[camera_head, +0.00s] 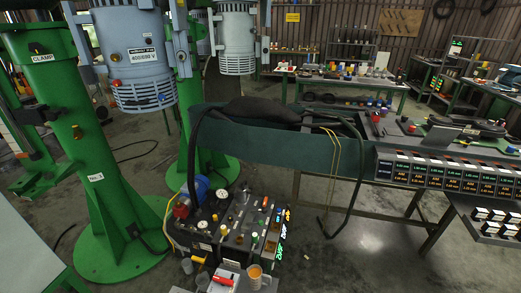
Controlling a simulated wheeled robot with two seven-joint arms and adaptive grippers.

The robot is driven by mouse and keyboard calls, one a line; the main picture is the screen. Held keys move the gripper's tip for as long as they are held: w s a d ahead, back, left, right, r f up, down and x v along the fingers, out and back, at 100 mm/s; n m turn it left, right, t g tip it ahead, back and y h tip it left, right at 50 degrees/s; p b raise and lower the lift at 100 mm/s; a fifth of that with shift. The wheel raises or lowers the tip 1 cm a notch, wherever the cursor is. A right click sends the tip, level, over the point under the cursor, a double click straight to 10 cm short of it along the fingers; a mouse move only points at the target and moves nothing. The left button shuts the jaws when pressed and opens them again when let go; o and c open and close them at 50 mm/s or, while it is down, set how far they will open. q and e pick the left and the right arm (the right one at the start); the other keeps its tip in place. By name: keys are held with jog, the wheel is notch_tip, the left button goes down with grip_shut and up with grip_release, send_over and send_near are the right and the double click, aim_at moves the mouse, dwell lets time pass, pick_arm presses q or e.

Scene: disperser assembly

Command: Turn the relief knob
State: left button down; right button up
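Neither of my grippers is in the head view. A dark power unit (233,222) stands low in the middle, with a blue and red motor-like part (189,199), round white gauges and several small knobs and levers on top. No relief knob label can be read, so I cannot tell which knob it is.
Grey motors hang beside the green columns at left. A green bench (320,151) with a black hose and yellow cables stands behind the unit. Labelled boxes (450,174) line its right part. A cup (255,273) sits at the front. Bare floor (370,250) lies right of the unit.

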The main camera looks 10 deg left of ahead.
dwell(0.4)
pick_arm(q)
jog(key=c, duration=1.1)
grip_release()
jog(key=shift+r, duration=0.15)
jog(key=shift+o, duration=0.5)
jog(key=shift+s+d+r+p, duration=0.15)
jog(key=shift+r+p, duration=0.15)
jog(key=shift+p, duration=0.15)
jog(key=shift+r, duration=0.1)
